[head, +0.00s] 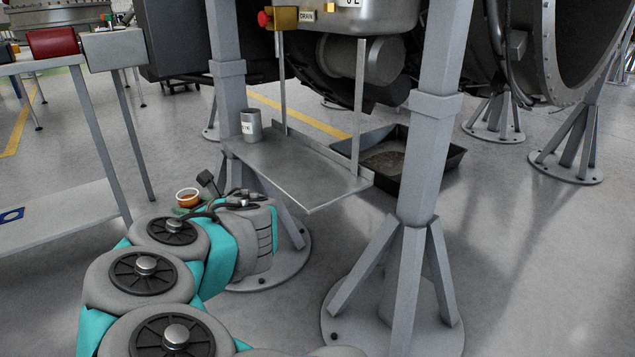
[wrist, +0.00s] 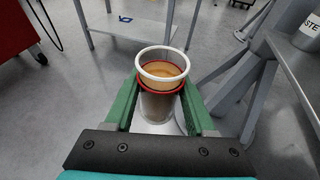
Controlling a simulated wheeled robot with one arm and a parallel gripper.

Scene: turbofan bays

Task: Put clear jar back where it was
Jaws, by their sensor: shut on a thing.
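The clear jar (wrist: 162,100) has a white rim, a red ring below it and amber contents. It stands roughly upright between the green fingers of my gripper (wrist: 160,86), which is shut on it. In the head view the jar (head: 187,196) shows small, at the far end of my arm, in front of the hanging metal shelf and to its left. My gripper (head: 188,208) is mostly hidden there behind my wrist. The spot the jar came from is not marked in either view.
The hanging shelf (head: 300,170) carries a grey waste can (head: 251,125) at its left end; the rest is bare. Grey stand legs (head: 228,80) flank it. A black tray (head: 440,160) lies on the floor behind. A bench lower shelf (head: 60,218) is at left.

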